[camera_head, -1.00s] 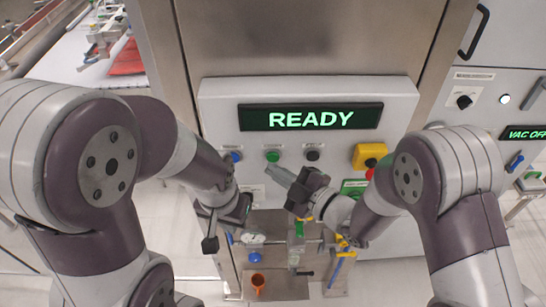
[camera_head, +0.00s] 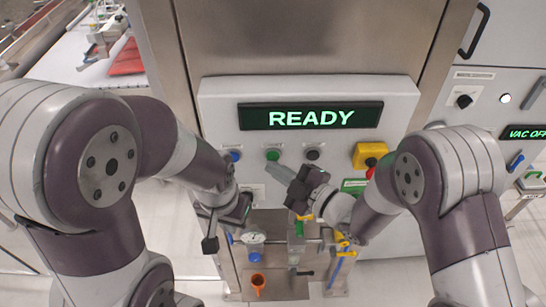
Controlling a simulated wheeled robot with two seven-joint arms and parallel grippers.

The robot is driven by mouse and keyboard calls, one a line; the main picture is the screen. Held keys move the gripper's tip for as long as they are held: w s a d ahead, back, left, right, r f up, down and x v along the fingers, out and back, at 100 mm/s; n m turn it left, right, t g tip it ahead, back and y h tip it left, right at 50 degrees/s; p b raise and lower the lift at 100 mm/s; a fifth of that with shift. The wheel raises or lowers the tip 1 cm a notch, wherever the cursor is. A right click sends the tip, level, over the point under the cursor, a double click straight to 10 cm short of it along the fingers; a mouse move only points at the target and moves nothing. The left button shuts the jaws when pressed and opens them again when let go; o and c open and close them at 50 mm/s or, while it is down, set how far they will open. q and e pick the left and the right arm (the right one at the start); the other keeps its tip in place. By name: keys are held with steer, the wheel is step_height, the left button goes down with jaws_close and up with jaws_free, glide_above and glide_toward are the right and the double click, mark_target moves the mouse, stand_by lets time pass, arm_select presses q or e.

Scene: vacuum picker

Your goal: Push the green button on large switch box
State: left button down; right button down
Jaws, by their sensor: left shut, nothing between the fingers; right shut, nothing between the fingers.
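The large switch box (camera_head: 215,110) faces me, with a lit READY display (camera_head: 310,115) on it. Below the display are a blue button (camera_head: 235,156), the green button (camera_head: 272,155) and a black knob (camera_head: 312,154). My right gripper (camera_head: 270,167) is shut and empty, its tip pointing at the panel just below the green button. I cannot tell whether it touches the panel. My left gripper (camera_head: 210,245) is shut and empty, hanging lower left of the box.
Below are a gauge (camera_head: 253,239), an orange cup (camera_head: 257,281) and valves with yellow and blue handles (camera_head: 342,262). A second panel reads VAC OFF (camera_head: 526,134) at right.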

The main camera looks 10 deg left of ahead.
steer(key=shift+w, duration=0.2)
steer(key=shift+w+a, duration=0.1)
steer(key=shift+w, duration=0.25)
stand_by(0.8)
steer(key=shift+s+d+b, duration=0.2)
steer(key=shift+s+b, duration=0.25)
steer(key=shift+s, duration=0.3)
steer(key=s, duration=0.2)
steer(key=s+d, duration=0.1)
steer(key=s, duration=0.1)
steer(key=shift+s+d+b, duration=0.2)
steer(key=shift+s+b, duration=0.2)
stand_by(0.5)
